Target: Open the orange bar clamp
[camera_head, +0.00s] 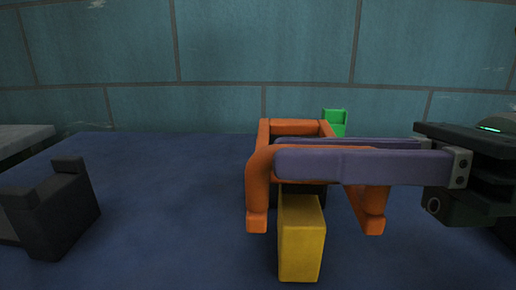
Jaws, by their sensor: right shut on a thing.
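The orange bar clamp (257,195) stands near the middle of the blue tabletop, as a frame with a rear crossbar and legs that reach down in front. My right gripper (298,158) comes in from the right, with its two long purple-grey fingers level across the upper part of the clamp. It is shut on the orange clamp. The near finger hides part of the clamp's front, and the far finger is mostly hidden. A yellow block (301,250) stands below and in front of the clamp, with a dark part just behind its top. My left gripper is not in view.
A dark bracket-shaped object (52,215) sits at the left. A grey slab (22,138) shows at the far left edge. A small green piece (335,122) stands behind the clamp. A teal tiled wall (200,50) closes the back. The tabletop (165,185) left of the clamp is clear.

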